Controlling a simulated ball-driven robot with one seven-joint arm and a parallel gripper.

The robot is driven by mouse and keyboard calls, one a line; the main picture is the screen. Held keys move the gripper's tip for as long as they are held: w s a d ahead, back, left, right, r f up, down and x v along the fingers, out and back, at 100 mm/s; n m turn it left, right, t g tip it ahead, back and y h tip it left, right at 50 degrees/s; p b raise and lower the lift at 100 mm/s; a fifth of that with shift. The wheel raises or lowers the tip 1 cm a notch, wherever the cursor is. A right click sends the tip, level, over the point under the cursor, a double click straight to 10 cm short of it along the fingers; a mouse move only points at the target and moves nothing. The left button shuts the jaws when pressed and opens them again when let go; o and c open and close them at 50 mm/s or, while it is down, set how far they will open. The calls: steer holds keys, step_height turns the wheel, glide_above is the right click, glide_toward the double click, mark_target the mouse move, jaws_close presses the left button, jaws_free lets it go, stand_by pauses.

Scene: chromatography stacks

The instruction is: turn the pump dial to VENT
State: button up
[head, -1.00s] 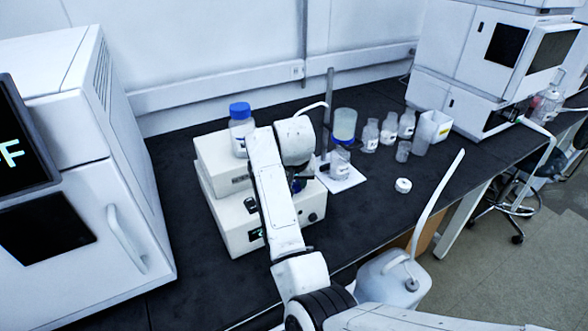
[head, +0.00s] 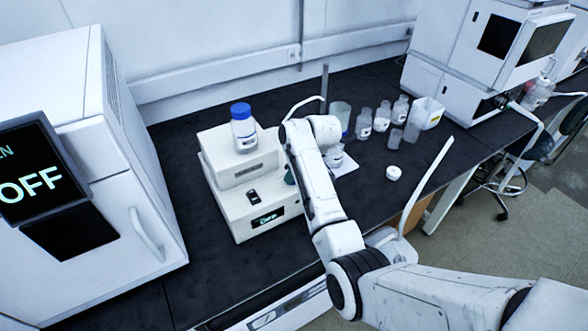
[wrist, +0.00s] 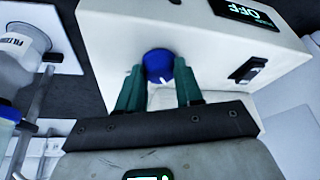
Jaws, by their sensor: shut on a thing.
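The pump is a white box (head: 232,208) on the dark bench, with a lit display (head: 267,217) reading OFF. The display also shows in the wrist view (wrist: 243,13). The blue dial (wrist: 159,62) with a white pointer mark is on the pump's face in the wrist view. My gripper (wrist: 159,88) has its green fingers on both sides of the dial, shut on it. In the head view my arm hides the dial, and only a bit of the green fingers (head: 289,176) shows. I cannot read any VENT label.
A blue-capped bottle (head: 243,130) stands on the pump's upper box. A black switch (head: 253,197) is beside the display. Several bottles and a white cap (head: 393,173) stand to the right. A white instrument (head: 150,170) with a screen (head: 30,180) is at left.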

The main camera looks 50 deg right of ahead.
steer(key=shift+w+d+r+n+y, duration=0.1)
steer(key=shift+n+y, duration=0.3)
steer(key=shift+n, duration=0.6)
steer(key=o, duration=1)
steer(key=shift+o, duration=0.2)
steer(key=v, duration=1)
steer(key=shift+r+b, duration=0.3)
steer(key=shift+b, duration=0.05)
